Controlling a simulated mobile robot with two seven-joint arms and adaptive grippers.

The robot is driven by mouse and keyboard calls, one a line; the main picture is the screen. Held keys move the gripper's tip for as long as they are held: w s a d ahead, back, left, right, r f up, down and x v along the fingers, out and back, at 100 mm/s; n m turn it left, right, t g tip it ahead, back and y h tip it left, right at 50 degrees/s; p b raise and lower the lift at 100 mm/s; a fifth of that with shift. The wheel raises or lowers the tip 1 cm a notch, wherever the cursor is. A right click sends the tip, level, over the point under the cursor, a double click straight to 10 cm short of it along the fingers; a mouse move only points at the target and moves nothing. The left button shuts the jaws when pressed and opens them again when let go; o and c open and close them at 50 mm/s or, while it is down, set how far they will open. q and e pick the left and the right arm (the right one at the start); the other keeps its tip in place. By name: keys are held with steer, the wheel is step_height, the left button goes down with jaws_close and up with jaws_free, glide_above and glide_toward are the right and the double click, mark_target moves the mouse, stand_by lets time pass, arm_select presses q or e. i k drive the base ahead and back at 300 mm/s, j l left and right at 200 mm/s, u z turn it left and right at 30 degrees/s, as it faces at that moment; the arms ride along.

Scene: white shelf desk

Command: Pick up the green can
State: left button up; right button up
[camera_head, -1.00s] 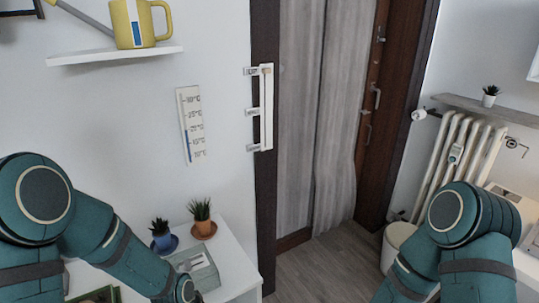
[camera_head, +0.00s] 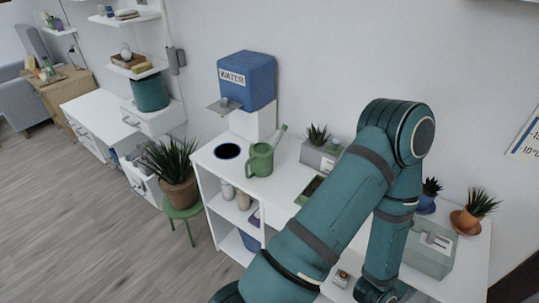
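The green can (camera_head: 260,159) is a watering can with a handle on its left side and a long spout slanting up to the right. It stands upright on the white shelf desk (camera_head: 226,171), in front of the blue water dispenser (camera_head: 247,79).
A dark round dish (camera_head: 227,151) lies left of the can. A planter (camera_head: 318,154) stands to its right. A potted plant (camera_head: 177,178) on a green stool stands left of the desk. A grey-green box (camera_head: 428,250) is at right. Open floor lies at left.

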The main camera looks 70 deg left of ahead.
mark_target(261, 161)
steer(key=u, duration=2.2)
